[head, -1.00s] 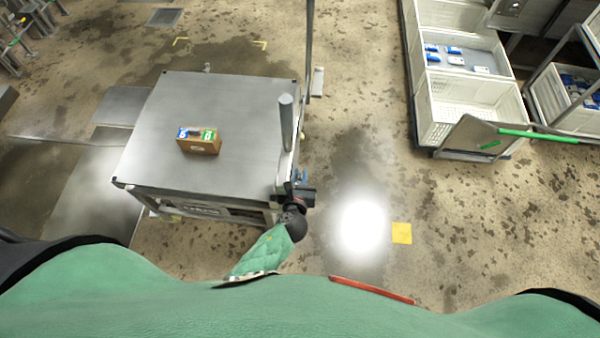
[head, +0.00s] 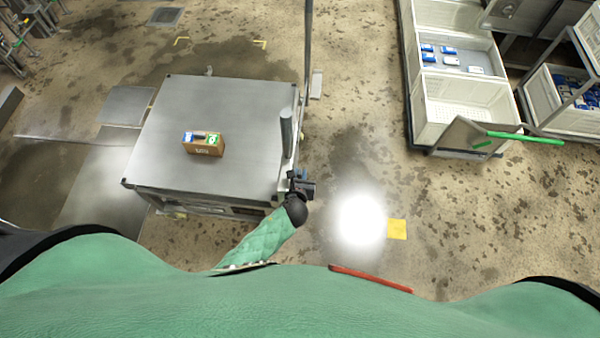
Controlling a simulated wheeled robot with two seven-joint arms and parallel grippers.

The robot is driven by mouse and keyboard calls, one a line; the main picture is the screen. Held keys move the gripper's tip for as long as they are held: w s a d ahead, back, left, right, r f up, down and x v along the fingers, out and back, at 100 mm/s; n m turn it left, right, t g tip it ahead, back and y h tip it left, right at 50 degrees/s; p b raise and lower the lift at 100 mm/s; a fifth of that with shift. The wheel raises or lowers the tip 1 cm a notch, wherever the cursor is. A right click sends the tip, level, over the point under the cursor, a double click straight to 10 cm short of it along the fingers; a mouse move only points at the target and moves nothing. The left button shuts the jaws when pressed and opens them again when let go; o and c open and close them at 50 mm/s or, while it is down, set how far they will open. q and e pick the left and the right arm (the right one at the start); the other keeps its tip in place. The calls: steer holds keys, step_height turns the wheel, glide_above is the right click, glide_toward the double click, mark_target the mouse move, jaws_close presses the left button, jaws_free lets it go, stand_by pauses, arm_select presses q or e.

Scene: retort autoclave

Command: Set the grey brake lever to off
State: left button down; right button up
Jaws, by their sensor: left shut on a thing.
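A grey upright bar (head: 287,134), which looks like the brake lever, stands at the right edge of a grey steel-topped cart (head: 165,120). My left gripper (head: 298,178) is at the near end of this bar, by the cart's near right corner. It is shut on the lever; its own dark wrist and hand hide most of the contact. The lever's off marking is too small to make out. My right gripper is not in view.
A small brown carton (head: 203,147) with blue and green labels sits on the cart top. White crates (head: 463,105) on a trolley stand at the right, with a green-handled frame (head: 525,137). Wet floor with a yellow patch (head: 397,229) is free between them.

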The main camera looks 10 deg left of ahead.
arm_select(q)
steer(key=c, duration=1.4)
jaws_free()
steer(key=shift+a, duration=0.15)
steer(key=shift+s, duration=0.3)
steer(key=b+v, duration=0.3)
steer(key=v, duration=0.4)
steer(key=shift+r, duration=0.2)
